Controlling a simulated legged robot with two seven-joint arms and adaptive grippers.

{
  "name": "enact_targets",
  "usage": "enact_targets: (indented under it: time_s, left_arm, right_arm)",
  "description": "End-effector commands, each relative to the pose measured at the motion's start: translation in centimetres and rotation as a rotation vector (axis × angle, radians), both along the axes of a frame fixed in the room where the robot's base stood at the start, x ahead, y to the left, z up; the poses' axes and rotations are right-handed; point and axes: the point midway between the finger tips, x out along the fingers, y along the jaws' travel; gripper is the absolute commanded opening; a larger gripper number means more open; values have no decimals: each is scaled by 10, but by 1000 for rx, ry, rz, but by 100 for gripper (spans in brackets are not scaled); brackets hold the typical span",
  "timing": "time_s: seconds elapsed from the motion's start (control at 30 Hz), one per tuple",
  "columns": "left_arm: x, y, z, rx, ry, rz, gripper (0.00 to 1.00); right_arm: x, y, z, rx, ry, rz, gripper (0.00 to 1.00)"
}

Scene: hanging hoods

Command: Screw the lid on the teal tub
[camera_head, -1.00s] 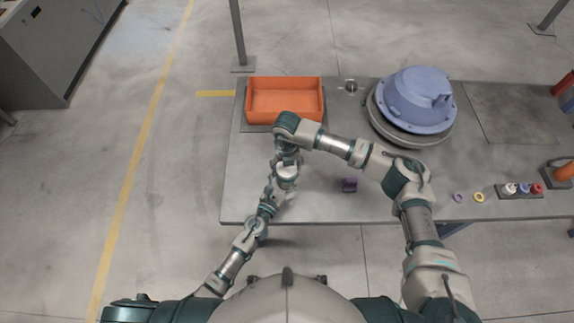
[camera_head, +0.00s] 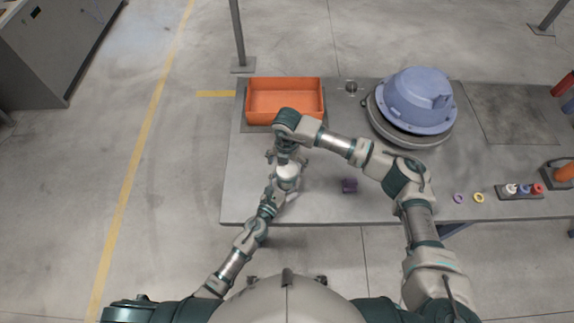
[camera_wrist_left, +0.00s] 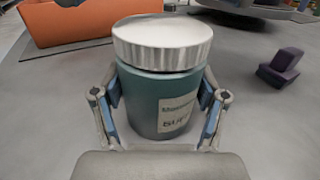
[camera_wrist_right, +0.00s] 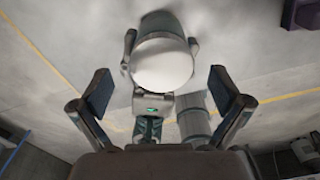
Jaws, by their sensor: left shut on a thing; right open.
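The teal tub (camera_wrist_left: 160,100) stands upright with a pale label on its side. A silvery white ribbed lid (camera_wrist_left: 162,45) sits on top of it; I cannot tell how tight it is. The lid also shows in the head view (camera_head: 288,171) and in the right wrist view (camera_wrist_right: 163,64). My left gripper (camera_wrist_left: 160,140) is shut around the tub's body, a finger on each side. My right gripper (camera_wrist_right: 162,90) is open and empty, above the lid, with its fingers spread wide and clear of it.
An orange bin (camera_head: 285,83) stands behind the grippers on the table (camera_head: 330,208). A purple block (camera_head: 349,185) lies to the right. A blue domed housing (camera_head: 415,98) is at the back right. Small rings and a rack of small parts (camera_head: 520,190) are further right.

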Motion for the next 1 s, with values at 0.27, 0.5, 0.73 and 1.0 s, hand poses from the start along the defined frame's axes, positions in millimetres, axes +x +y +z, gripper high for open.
enact_targets:
  time_s: [0.27,0.5,0.73,1.0]
  left_arm:
    - [1,0,1,0,-1,1,0]
    - [1,0,1,0,-1,1,0]
    - [1,0,1,0,-1,1,0]
    - [1,0,1,0,-1,1,95]
  right_arm:
    - [1,0,60,0,-2,-1,100]
    - [2,0,95,0,-1,-1,100]
    - [1,0,103,-1,1,-1,100]
    - [1,0,103,-1,1,-1,100]
